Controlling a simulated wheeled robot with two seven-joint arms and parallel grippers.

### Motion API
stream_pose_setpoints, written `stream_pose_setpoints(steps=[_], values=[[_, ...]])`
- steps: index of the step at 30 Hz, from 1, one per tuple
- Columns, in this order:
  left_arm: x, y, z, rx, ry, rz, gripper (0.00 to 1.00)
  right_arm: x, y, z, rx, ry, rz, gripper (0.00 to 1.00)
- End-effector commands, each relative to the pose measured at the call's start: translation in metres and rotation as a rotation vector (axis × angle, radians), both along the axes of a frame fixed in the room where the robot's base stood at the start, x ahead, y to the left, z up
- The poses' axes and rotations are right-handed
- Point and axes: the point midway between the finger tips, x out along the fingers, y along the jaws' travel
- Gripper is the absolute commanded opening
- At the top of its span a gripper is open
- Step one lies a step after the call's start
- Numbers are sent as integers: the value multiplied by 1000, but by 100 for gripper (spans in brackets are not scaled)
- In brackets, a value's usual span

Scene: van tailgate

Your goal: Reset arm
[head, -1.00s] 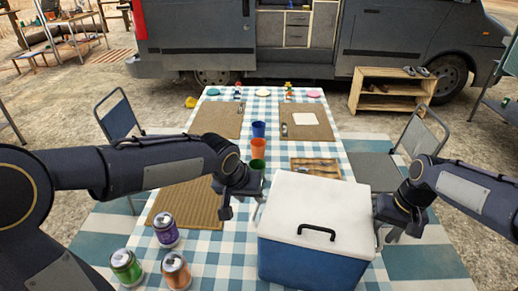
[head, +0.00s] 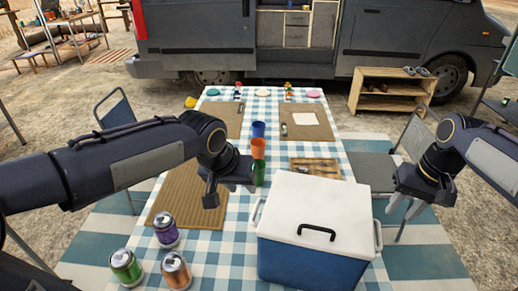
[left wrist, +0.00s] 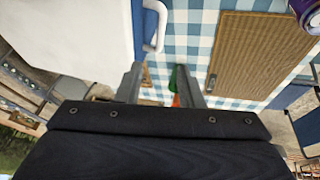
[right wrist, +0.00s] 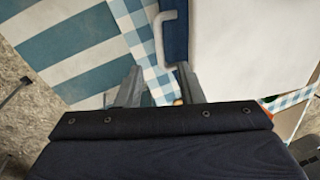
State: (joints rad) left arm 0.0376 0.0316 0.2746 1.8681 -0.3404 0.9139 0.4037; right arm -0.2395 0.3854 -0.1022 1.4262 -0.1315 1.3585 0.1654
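My left gripper (head: 229,193) is open and empty above the table, left of the blue and white cooler (head: 308,258). Its two separated fingers also show in the left wrist view (left wrist: 160,86). My right gripper (head: 404,206) is open and empty to the right of the cooler, apart from its right side handle (head: 378,236). Its separated fingers show in the right wrist view (right wrist: 157,86). The cooler stands upright on the near part of the table with its white lid (head: 318,208) on. Its left side handle (head: 256,212) is clear of my left gripper.
Purple (head: 165,230), green (head: 126,266) and orange (head: 176,270) cans stand at the table's near left. Blue (head: 258,129), orange (head: 258,148) and green (head: 259,172) cups stand mid-table. Chairs (head: 118,115) flank the checked table; a van (head: 195,35) is behind.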

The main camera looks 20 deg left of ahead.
Motion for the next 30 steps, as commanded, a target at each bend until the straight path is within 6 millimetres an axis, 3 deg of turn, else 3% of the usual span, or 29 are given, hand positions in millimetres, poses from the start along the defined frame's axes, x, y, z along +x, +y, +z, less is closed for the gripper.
stream_pose_setpoints(steps=[6, 16, 20, 23, 30], values=[[0, 0, 0, 0, 0, 0, 34, 0, -4, 21, 0, 1, 0, 34], [0, 0, 0, 0, 0, 0, 34, 0, -5, 24, 0, 1, 0, 34], [-10, 5, 3, -1, -2, 5, 34, -12, -11, 30, 16, -17, -9, 34], [-34, 14, 7, -5, -6, 11, 34, -39, -24, 40, 53, -60, -28, 34], [-120, 32, 5, -64, -26, 33, 34, -145, -44, 44, 154, -238, -100, 34]])
